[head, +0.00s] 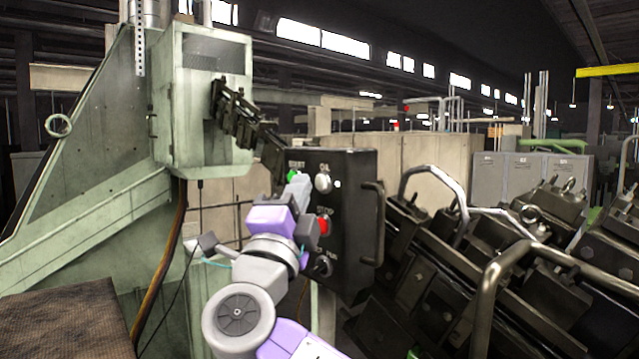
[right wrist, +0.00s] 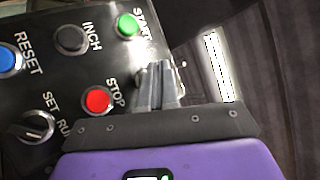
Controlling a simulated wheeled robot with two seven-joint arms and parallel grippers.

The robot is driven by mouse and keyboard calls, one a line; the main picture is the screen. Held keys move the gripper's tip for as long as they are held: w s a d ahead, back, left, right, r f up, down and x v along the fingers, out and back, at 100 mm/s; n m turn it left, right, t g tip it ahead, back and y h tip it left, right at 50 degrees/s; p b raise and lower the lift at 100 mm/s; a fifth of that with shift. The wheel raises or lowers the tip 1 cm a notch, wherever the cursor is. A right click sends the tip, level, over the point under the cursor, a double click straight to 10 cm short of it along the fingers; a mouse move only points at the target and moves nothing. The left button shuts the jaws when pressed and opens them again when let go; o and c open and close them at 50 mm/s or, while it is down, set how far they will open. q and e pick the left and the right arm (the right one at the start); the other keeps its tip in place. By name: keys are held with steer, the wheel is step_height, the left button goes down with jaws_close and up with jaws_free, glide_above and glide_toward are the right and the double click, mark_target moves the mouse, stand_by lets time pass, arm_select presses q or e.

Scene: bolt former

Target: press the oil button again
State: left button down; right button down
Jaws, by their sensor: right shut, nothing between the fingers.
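The black control box (head: 345,225) hangs at the centre of the head view. Its oil button (head: 323,183) is a pale silvery knob under the OIL label, beside the green start button (head: 293,176). My right gripper (head: 301,184) is in front of the panel, its fingertips just left of the oil button in this view. I cannot tell whether they touch it. In the right wrist view the fingers (right wrist: 158,80) are together and empty, pointing at the panel between start and stop. The oil button is not clearly visible there, apparently hidden behind the fingers. My left gripper is out of view.
The red stop button (head: 323,225) and a selector switch (head: 322,265) sit lower on the panel. The wrist view also shows the inch button (right wrist: 71,39) and blue reset button (right wrist: 9,60). A bar handle (head: 374,222) juts from the box's right side; dark machinery (head: 480,270) stands beyond.

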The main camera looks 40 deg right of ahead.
steer(key=shift+d, duration=0.2)
steer(key=shift+d, duration=0.25)
steer(key=shift+d, duration=0.45)
stand_by(0.8)
steer(key=shift+a, duration=0.9)
steer(key=shift+s+a, duration=0.15)
steer(key=shift+a, duration=1.1)
steer(key=shift+s+a, duration=0.1)
steer(key=shift+a, duration=1.15)
